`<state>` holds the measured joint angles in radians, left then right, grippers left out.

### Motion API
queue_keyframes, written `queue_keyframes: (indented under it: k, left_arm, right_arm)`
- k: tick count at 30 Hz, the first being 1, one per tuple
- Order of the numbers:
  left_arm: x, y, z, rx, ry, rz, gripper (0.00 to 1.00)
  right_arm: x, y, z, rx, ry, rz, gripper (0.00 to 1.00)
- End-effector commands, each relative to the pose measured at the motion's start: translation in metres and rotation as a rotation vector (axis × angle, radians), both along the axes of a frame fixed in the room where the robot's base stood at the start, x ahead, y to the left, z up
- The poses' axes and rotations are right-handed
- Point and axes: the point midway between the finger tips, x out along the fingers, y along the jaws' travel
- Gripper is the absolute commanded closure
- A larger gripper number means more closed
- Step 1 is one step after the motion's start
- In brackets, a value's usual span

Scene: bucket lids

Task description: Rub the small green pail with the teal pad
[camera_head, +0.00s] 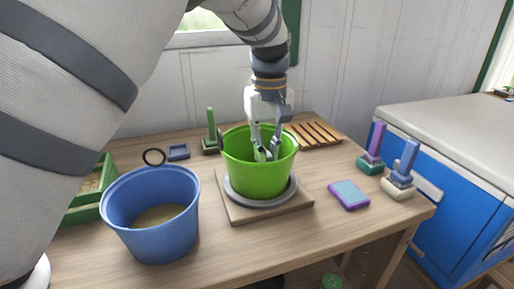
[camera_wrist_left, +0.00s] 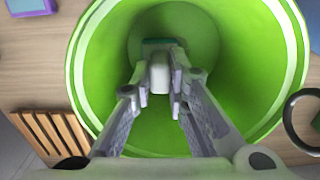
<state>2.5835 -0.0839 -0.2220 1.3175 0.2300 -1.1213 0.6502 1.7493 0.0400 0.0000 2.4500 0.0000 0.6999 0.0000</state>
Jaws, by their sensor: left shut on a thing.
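The small green pail (camera_head: 256,178) stands upright, open top up, on a grey round plate on a wooden board. It fills most of the left wrist view (camera_wrist_left: 245,60). My left gripper (camera_head: 264,153) reaches down into the pail from above. It is shut on a pale handle (camera_wrist_left: 159,75) with a teal pad (camera_wrist_left: 160,43) at its far end, inside the pail. Whether the pad touches the pail's wall or floor I cannot tell. In the head view the pail's front wall hides the pad. My right gripper is not in view.
A blue bucket (camera_head: 152,238) stands front left, by a green crate (camera_head: 88,203). A purple-and-teal sponge (camera_head: 349,195) and two upright handled tools (camera_head: 372,155) (camera_head: 401,178) are right.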

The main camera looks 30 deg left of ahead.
Motion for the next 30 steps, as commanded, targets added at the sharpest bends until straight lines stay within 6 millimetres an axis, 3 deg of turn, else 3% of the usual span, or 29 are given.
queue_keyframes:
  k: [30]
  left_arm:
    - [0.0010,-0.0008,-0.0020,0.000,-0.004,0.001,1.00]
  right_arm:
    - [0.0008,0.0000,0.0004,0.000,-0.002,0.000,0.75]
